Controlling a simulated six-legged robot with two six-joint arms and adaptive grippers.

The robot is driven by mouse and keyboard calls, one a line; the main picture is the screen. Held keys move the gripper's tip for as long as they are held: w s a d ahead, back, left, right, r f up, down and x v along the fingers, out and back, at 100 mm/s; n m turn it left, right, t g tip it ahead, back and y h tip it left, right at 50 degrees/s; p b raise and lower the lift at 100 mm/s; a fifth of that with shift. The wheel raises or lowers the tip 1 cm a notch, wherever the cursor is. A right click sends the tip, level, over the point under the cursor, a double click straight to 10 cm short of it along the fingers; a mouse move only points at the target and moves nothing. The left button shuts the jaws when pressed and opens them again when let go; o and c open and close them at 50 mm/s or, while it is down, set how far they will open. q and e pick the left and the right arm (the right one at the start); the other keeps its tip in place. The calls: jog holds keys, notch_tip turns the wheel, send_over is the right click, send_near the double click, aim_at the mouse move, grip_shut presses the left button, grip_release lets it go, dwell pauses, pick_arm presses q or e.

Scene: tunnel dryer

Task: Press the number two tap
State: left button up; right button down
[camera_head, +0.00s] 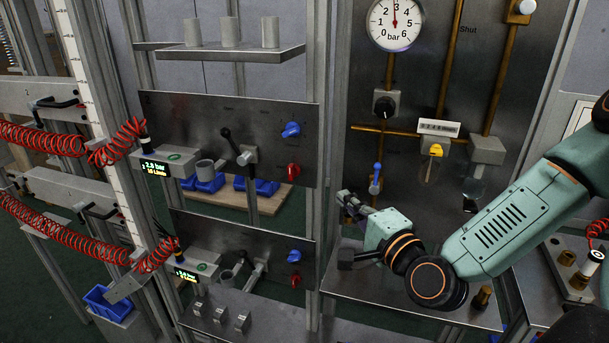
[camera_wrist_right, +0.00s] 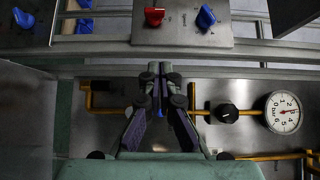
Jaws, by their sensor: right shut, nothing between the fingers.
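I cannot read a number on any tap, so I cannot tell which is number two. The upper steel panel has a blue tap (camera_head: 291,129) above a red tap (camera_head: 293,169). The lower panel has a blue tap (camera_head: 295,256) above a red tap (camera_head: 296,281). A red tap (camera_wrist_right: 154,17) and a blue tap (camera_wrist_right: 205,17) show at the top of the right wrist view. A blue lever (camera_head: 376,176) stands on the gauge panel's piping. My right gripper (camera_head: 347,203) is shut and empty, below and left of that lever in the head view; its fingertips show in the wrist view (camera_wrist_right: 158,72).
A pressure gauge (camera_head: 395,22), a black knob (camera_head: 384,106) and a yellow knob (camera_head: 436,150) are on the right panel. A metal shelf (camera_head: 230,53) holds three grey cups. Red coiled hoses (camera_head: 55,222) hang at left. A steel ledge (camera_head: 400,300) lies below my right arm.

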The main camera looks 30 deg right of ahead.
jog(key=shift+w+b, duration=0.6)
jog(key=shift+w, duration=0.75)
send_near(296, 167)
jog(key=w+d, duration=0.2)
jog(key=w, duration=0.1)
jog(key=shift+w+d+b, duration=0.25)
jog(key=shift+d+b, duration=0.1)
jog(key=shift+w+a, duration=1.05)
jog(key=shift+a, duration=0.1)
jog(key=shift+w+a, duration=0.2)
jog(key=shift+w, duration=0.1)
jog(key=shift+w+p, duration=0.1)
jog(key=shift+p, duration=0.2)
